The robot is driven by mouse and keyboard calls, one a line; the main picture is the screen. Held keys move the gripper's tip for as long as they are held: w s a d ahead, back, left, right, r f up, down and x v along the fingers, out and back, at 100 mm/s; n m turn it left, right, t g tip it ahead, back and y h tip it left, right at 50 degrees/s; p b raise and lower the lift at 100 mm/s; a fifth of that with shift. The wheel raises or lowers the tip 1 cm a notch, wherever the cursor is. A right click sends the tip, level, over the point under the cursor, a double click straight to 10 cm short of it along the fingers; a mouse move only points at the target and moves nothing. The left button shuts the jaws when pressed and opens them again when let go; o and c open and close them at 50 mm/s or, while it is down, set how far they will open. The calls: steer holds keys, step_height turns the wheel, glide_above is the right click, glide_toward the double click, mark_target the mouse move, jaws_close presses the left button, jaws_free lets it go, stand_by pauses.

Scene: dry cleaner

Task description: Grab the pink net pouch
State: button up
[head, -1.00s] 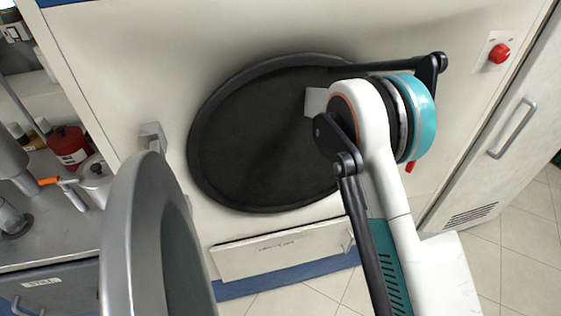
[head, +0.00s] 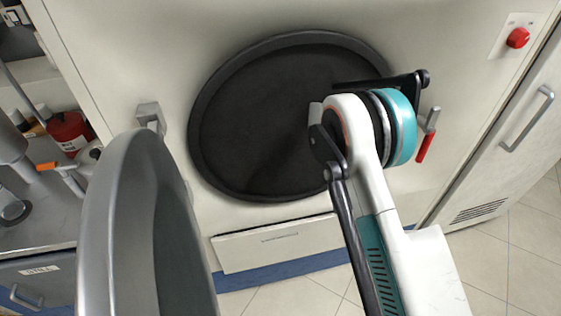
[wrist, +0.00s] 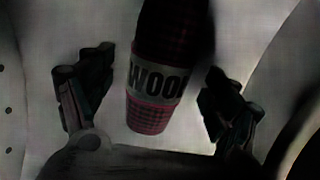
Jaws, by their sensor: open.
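In the head view my arm reaches to the right part of the round dark opening (head: 255,125) and hides my gripper. The opening's inside is too dark to read.
The grey round door (head: 150,235) stands swung open at the left of the opening. A counter with a red container (head: 68,132) is at the far left. A red-handled latch (head: 427,135) is right of the opening, and a tall cabinet (head: 510,150) beyond.

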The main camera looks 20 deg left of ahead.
step_height(320, 180, down, 4)
steer(key=shift+w+f+b, duration=0.1)
steer(key=shift+f+b, duration=0.05)
steer(key=shift+b, duration=0.5)
steer(key=c, duration=1.4)
